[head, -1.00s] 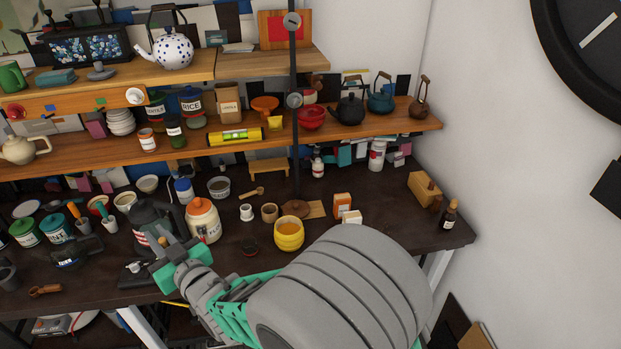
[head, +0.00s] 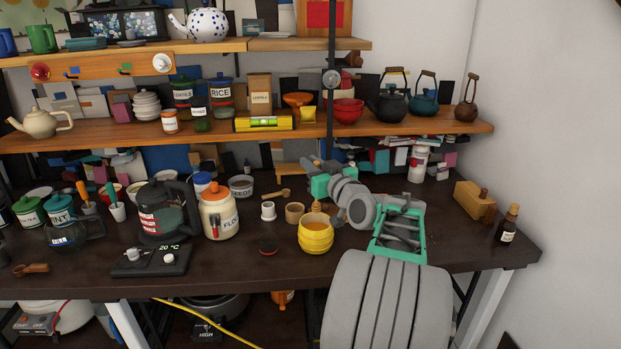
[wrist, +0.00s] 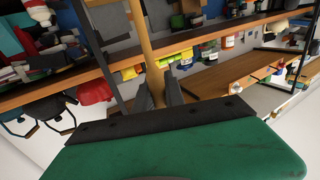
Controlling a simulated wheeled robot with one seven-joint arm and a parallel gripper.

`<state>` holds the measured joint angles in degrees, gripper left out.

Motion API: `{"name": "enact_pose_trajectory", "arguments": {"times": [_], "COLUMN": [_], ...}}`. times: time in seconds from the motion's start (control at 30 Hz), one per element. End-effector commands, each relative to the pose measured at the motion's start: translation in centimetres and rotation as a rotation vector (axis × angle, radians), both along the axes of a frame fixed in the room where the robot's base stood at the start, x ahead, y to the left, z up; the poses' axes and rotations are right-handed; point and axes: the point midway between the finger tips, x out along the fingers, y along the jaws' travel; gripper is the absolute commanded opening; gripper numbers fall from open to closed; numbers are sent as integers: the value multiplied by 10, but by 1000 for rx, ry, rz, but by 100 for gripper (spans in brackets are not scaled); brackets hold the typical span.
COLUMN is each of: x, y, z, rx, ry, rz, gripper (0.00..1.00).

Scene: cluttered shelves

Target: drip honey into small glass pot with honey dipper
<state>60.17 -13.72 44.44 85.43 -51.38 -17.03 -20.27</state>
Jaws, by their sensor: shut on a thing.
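My gripper (head: 318,188) is above and just behind the yellow honey pot (head: 315,238) in the head view. In the wrist view my gripper (wrist: 158,92) is shut on the wooden handle of the honey dipper (wrist: 146,45). In the head view a small brown tip of the dipper (head: 316,206) shows just over the pot's rim; I cannot tell whether it touches the honey. The orange honey shows at the pot's open top.
A flour jar (head: 219,212), kettle (head: 160,210) and scale-like device (head: 152,260) stand to the left. Small cups (head: 294,213) stand behind the honey pot. A wooden box (head: 474,200) and dark bottle (head: 508,225) are at the right. A shelf (head: 380,122) hangs above.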

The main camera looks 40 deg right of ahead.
Motion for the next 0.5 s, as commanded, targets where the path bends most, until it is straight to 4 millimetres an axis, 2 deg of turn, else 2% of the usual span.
{"name": "enact_pose_trajectory", "arguments": {"times": [0.17,0.5], "x": [0,1], "y": [1,1], "z": [-19,-87], "rx": [4,2], "ry": [0,-1], "rz": [0,0], "gripper": [0,0]}}
